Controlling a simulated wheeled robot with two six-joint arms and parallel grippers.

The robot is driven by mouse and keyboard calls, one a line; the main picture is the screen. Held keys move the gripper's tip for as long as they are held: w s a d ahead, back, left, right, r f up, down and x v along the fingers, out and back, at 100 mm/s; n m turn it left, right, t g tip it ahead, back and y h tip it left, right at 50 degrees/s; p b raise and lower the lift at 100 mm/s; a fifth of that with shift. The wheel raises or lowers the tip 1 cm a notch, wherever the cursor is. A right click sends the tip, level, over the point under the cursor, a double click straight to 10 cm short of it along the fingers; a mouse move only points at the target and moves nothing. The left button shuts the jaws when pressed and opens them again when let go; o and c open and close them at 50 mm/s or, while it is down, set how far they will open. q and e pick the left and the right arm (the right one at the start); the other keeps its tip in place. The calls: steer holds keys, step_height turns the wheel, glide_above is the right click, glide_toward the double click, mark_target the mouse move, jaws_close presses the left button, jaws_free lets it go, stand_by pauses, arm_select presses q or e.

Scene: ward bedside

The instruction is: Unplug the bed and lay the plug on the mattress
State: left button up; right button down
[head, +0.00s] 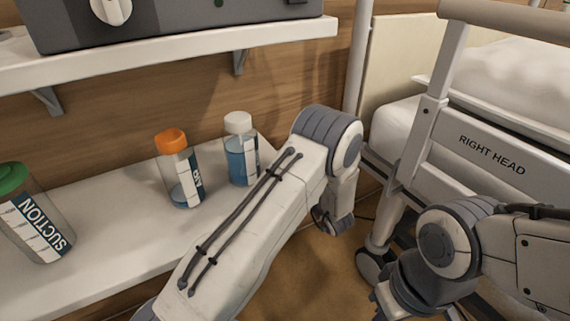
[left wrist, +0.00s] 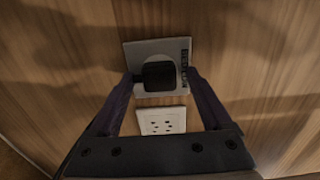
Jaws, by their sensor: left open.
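In the left wrist view, a black plug (left wrist: 159,76) sits in a pale socket plate (left wrist: 157,49) on the wood-panelled wall. My left gripper (left wrist: 161,78) is open, with one dark finger on each side of the plug. I cannot tell whether the fingertips touch it. In the head view my left arm reaches past the shelf toward the wall, and its gripper and the plug are hidden. The bed (head: 490,142), marked RIGHT HEAD, stands at the right with white bedding (head: 515,75) on top. My right arm is at the lower right; its gripper is not in view.
A second socket plate (left wrist: 163,121) is below the plug. A shelf (head: 110,255) at the left holds a green-capped bottle (head: 38,225), an orange-capped bottle (head: 180,170) and a white-capped bottle (head: 240,155), the last close to my left arm. A grey device (head: 180,22) stands on the upper shelf.

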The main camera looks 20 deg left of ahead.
stand_by(0.6)
arm_select(q)
steer(key=shift+p, duration=0.5)
jaws_close()
steer(key=shift+d, duration=0.1)
steer(key=shift+p+v, duration=1.15)
steer(key=shift+v, duration=1.75)
